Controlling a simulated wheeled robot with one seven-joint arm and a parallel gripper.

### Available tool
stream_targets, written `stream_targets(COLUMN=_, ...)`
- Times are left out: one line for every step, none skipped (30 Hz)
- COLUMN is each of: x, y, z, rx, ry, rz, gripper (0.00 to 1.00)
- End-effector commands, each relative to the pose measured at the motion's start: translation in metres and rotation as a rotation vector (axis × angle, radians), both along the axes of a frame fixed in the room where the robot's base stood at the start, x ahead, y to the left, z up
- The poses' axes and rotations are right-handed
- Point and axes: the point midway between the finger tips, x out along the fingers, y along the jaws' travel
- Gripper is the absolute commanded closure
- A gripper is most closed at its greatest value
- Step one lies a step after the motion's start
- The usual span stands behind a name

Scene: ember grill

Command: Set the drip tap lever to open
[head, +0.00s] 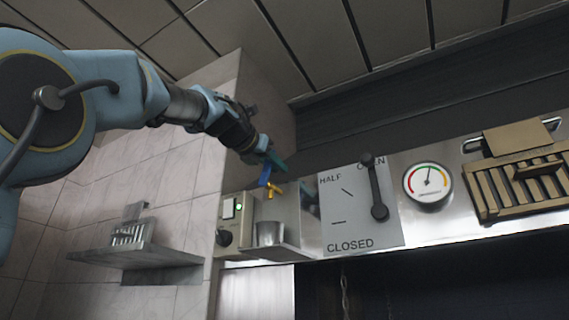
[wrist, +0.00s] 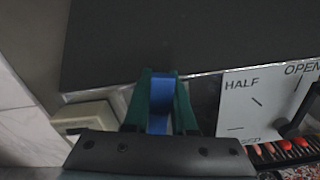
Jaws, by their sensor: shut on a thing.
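The drip tap has a blue lever (head: 265,176) above a small brass spout (head: 274,190), in the middle of the head view. My gripper (head: 270,162) reaches it from the upper left, with its green fingers at the lever. In the wrist view the blue lever (wrist: 160,95) stands between the two green fingers of my gripper (wrist: 161,100), which are shut on it. The brass tap body is hidden in the wrist view. A metal cup (head: 269,234) stands on a ledge below the spout.
Right of the tap is a white plate (head: 345,225) marked HALF, OPEN and CLOSED, with a dark lever (head: 376,190) pointing up. A round gauge (head: 428,185) and a slatted tan piece (head: 520,180) lie further right. A grey shelf (head: 135,256) projects at lower left.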

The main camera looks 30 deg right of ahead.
Motion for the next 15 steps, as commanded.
stream_targets(x=0.0022, y=0.0008, z=0.0, rx=-0.006, ry=0.02, rz=0.001, gripper=1.0)
stream_targets(x=0.0029, y=0.0011, z=-0.0002, rx=-0.012, ry=0.031, rz=0.002, gripper=1.0)
stream_targets(x=0.0038, y=0.0015, z=-0.0005, rx=-0.019, ry=0.042, rz=0.002, gripper=1.0)
stream_targets(x=0.0041, y=0.0017, z=-0.0005, rx=-0.024, ry=0.05, rz=0.002, gripper=1.0)
stream_targets(x=0.0044, y=0.0018, z=-0.0004, rx=-0.029, ry=0.056, rz=0.001, gripper=1.0)
stream_targets(x=0.0047, y=0.0022, z=-0.0005, rx=-0.035, ry=0.063, rz=0.0, gripper=1.0)
stream_targets(x=0.0049, y=0.0023, z=-0.0006, rx=-0.038, ry=0.068, rz=0.0, gripper=1.0)
stream_targets(x=0.0051, y=0.0024, z=-0.0007, rx=-0.041, ry=0.073, rz=0.0, gripper=1.0)
stream_targets(x=0.0053, y=0.0025, z=-0.001, rx=-0.042, ry=0.077, rz=0.0, gripper=1.0)
stream_targets(x=0.0055, y=0.0026, z=-0.0011, rx=-0.044, ry=0.08, rz=0.0, gripper=1.0)
stream_targets(x=0.0056, y=0.0025, z=-0.0013, rx=-0.046, ry=0.082, rz=0.0, gripper=1.0)
stream_targets(x=0.0057, y=0.0026, z=-0.0015, rx=-0.047, ry=0.084, rz=0.0, gripper=1.0)
stream_targets(x=0.0058, y=0.0025, z=-0.0017, rx=-0.048, ry=0.086, rz=0.0, gripper=1.0)
stream_targets(x=0.0058, y=0.0025, z=-0.0018, rx=-0.048, ry=0.086, rz=0.0, gripper=1.0)
stream_targets(x=0.0058, y=0.0026, z=-0.0019, rx=-0.048, ry=0.087, rz=0.0, gripper=1.0)
